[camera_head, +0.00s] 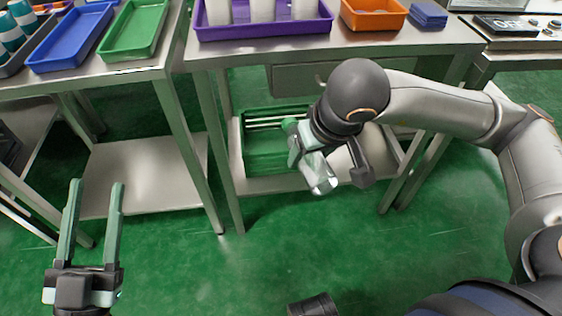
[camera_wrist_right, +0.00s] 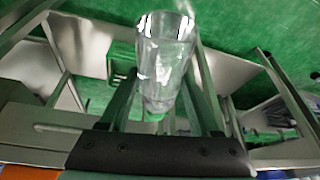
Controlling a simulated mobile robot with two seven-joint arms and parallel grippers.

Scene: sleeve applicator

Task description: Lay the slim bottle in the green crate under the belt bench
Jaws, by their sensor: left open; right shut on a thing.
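The slim bottle (camera_head: 320,176) is clear with a green cap. My right gripper (camera_head: 306,156) is shut on it in front of the belt bench, and holds it tilted. In the right wrist view the bottle (camera_wrist_right: 165,50) sits between the two fingers, its cap end toward the palm. The green crate (camera_head: 262,163) rests on the bench's lower shelf, behind and left of the right gripper in the head view; its right part is hidden by the gripper. My left gripper (camera_head: 96,184) is open and empty over the floor at the left.
The bench top (camera_head: 350,43) carries a purple tray (camera_head: 265,32) with white cups, an orange bin (camera_head: 373,14) and a blue stack (camera_head: 428,14). Bench legs frame the shelf opening. A second table at left holds a green tray (camera_head: 133,30) and a blue tray (camera_head: 70,40).

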